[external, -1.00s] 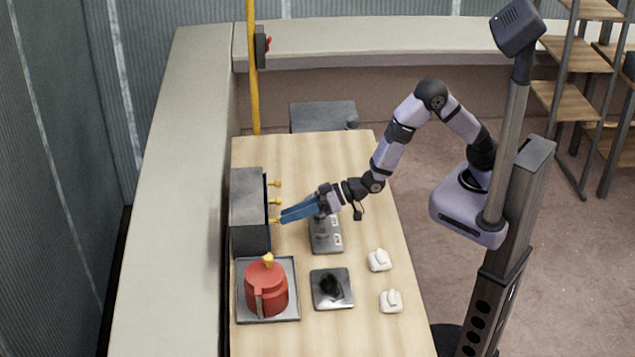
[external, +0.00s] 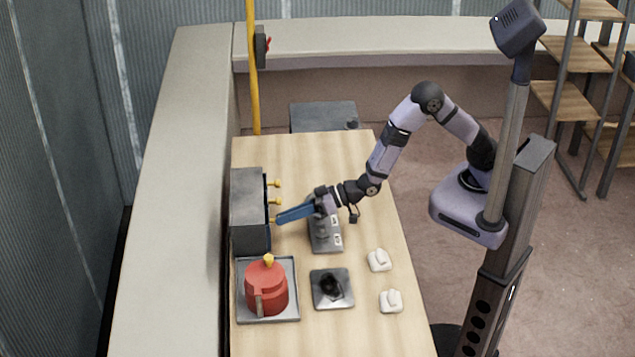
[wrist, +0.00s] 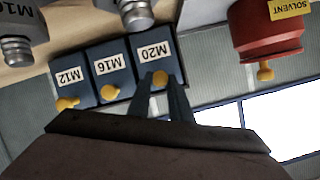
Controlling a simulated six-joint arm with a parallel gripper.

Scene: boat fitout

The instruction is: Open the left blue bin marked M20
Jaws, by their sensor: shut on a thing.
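The blue bin marked M20 (wrist: 158,62) is at the right end of a row of three bins in the wrist view. Its face looks about level with its neighbours, so it appears closed. Its yellow knob (wrist: 160,77) sits between my fingertips. My gripper (wrist: 165,84) is shut on this knob. In the external view my gripper (external: 277,220) reaches left to the near end of the grey bin cabinet (external: 248,210). The fingers hide most of the knob there, and the bin fronts face mostly away.
Bins M16 (wrist: 112,70) and M12 (wrist: 73,83) stand beside M20. A red solvent can (external: 266,290) stands on a tray close to the cabinet. A metal plate with dark contents (external: 332,288) and two white objects (external: 379,260) lie on the wooden table (external: 300,155).

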